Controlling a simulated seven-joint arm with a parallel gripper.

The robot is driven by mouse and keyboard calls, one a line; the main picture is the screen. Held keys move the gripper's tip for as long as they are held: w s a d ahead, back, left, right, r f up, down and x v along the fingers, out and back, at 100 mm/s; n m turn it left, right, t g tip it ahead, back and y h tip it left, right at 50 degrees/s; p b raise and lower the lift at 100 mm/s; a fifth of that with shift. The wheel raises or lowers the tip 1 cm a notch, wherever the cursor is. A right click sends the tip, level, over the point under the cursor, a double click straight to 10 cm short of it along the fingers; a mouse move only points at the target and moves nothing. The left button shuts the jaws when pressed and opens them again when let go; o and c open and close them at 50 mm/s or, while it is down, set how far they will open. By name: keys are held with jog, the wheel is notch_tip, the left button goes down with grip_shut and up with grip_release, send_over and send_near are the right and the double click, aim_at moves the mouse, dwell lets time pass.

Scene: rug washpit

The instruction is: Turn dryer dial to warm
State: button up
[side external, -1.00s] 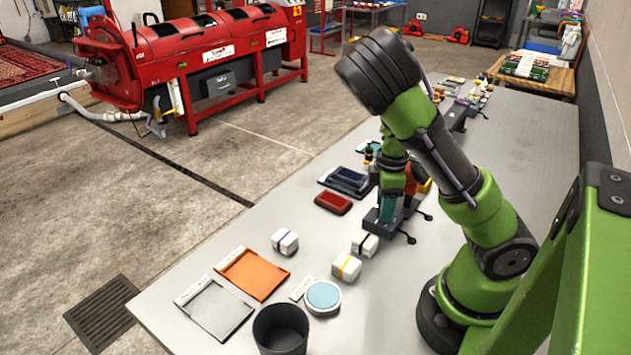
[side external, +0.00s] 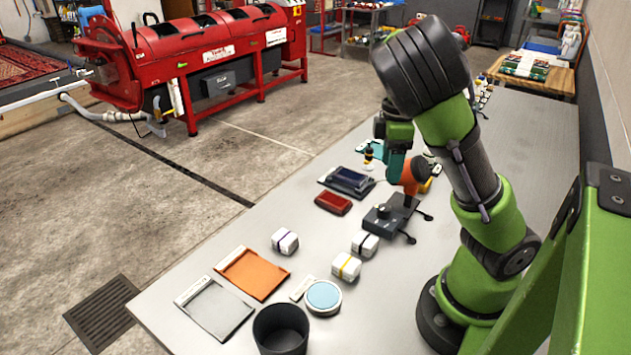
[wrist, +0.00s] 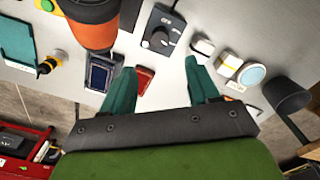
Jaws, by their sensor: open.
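The dryer dial is a dark knob (side external: 384,211) on top of a dark grey control box (side external: 376,224) on the table. In the wrist view the knob (wrist: 159,40) and box (wrist: 176,24) lie beyond my fingertips, with small white lettering on the box. The knob's setting is too small to tell. The orange dryer (side external: 414,174) stands behind the box; it also shows in the wrist view (wrist: 92,28). My gripper (side external: 396,166) is above and behind the box, beside the dryer, clear of the knob. In the wrist view its teal fingers (wrist: 160,85) are apart and empty.
A red tray (side external: 333,203) and a dark blue one (side external: 348,180) lie left of the box. White banded blocks (side external: 346,266), a blue round pad (side external: 323,295), a dark cup (side external: 281,330) and an orange tray (side external: 252,273) are nearer the front.

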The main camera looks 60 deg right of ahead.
jog(key=shift+r, duration=2.75)
